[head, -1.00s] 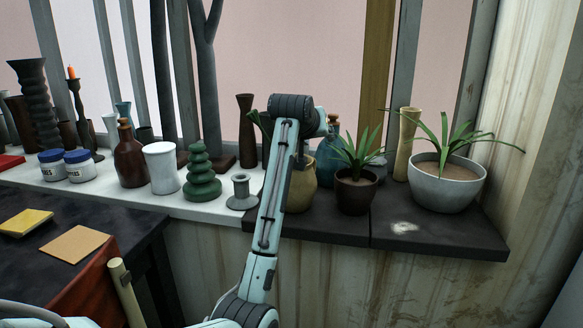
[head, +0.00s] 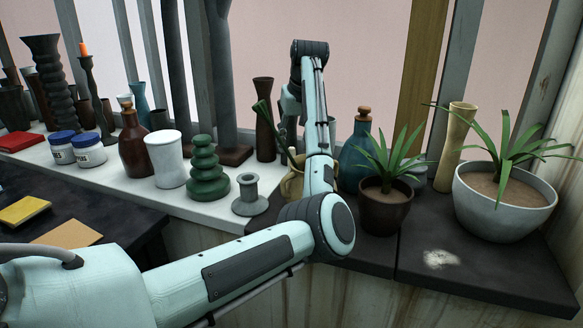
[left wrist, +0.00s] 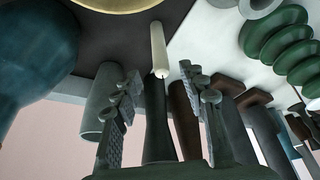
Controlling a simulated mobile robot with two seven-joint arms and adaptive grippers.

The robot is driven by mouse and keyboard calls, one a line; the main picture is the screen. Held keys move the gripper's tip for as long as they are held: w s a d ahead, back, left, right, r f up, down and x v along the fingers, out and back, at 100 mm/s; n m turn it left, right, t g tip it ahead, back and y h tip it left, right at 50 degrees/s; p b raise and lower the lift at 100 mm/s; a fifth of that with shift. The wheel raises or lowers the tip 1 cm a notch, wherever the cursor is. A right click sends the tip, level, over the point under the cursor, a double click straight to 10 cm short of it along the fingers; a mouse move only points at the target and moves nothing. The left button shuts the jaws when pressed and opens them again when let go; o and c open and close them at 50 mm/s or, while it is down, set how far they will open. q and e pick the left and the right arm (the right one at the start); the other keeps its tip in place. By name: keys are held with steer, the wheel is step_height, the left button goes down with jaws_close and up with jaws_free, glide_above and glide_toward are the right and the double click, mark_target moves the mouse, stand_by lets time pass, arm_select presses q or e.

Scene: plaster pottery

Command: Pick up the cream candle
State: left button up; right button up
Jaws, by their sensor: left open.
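The cream candle (left wrist: 158,48) shows in the left wrist view as a slim pale stick with a dark wick. In that upside-down view its wick end lies between the fingertips of my left gripper (left wrist: 161,76). The gripper is open, with a finger on each side; I cannot tell how far the candle is from the fingers. In the head view the candle is not visible, and my left arm covers that part of the sill. The left hand (head: 291,103) shows only partly there. My right gripper is not in view.
A green stacked vase (head: 206,170), a grey candle holder (head: 250,195), an ochre jug (head: 292,182), a blue bottle (head: 355,160) and a dark vase (head: 264,125) stand close around the hand. Potted plants are at right (head: 385,205) (head: 505,205). The dark sill's front right (head: 480,270) is clear.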

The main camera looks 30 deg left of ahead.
mark_target(293, 149)
arm_select(q)
steer(key=x, duration=0.4)
steer(key=shift+s+f, duration=0.25)
steer(key=shift+f, duration=0.15)
jaws_close()
